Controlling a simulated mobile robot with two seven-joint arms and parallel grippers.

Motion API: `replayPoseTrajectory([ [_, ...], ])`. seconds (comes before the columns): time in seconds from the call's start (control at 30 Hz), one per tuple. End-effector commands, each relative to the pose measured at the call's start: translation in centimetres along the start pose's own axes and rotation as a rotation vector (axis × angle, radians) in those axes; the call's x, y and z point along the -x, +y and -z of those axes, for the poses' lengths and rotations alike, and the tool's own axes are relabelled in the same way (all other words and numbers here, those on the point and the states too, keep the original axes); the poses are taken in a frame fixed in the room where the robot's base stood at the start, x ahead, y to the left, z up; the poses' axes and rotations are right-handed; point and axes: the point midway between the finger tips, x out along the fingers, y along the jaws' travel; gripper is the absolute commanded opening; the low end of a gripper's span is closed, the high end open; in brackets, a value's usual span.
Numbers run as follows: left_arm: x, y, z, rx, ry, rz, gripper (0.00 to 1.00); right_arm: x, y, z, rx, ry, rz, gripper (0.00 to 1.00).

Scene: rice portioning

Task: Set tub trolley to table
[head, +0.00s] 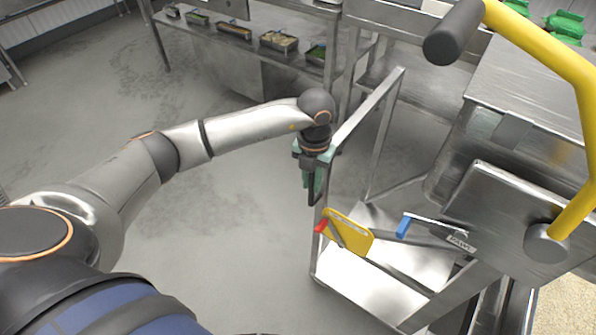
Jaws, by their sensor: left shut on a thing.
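The steel trolley frame (368,108) stands right of centre, with a top rail, upright posts and a low shelf (345,283). My left gripper (312,190) points down at the frame's near left post and is shut on it, though the exact contact is partly hidden by the fingers. A steel worktable (528,85) is at the right, close beside the frame. My right gripper is out of view.
A yellow board (347,232) and a blue-handled tool (404,226) are within the frame's outline. A yellow bar (535,40) with black ends crosses the upper right. Beige grain (572,305) shows at lower right. A shelf with food pans (235,30) stands behind. The left floor is clear.

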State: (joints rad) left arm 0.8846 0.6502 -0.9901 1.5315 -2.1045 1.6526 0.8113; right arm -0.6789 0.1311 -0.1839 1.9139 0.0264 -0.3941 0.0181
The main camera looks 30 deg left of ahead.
Motion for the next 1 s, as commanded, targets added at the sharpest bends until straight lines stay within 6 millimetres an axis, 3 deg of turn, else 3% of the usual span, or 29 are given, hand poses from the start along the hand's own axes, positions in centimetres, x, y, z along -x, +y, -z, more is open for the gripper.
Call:
replayPoseTrajectory([
  [0.03,0.1,-0.9,0.2,-0.005,0.001,0.009,0.00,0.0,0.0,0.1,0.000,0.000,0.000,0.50],
  [0.2,0.1,-1.8,0.3,-0.001,0.001,0.007,0.00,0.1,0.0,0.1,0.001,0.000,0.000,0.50],
  [0.57,0.1,-2.1,0.4,-0.003,0.001,0.010,0.00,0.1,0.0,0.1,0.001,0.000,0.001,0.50],
  [0.6,0.1,-2.1,0.4,-0.003,0.000,0.010,0.22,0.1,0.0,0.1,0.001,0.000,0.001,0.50],
  [0.83,0.0,-1.9,0.3,0.000,0.001,0.006,0.48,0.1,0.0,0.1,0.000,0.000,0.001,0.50],
  [1.0,0.0,-1.7,0.3,0.003,0.001,0.002,0.50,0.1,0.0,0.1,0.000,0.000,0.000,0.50],
])
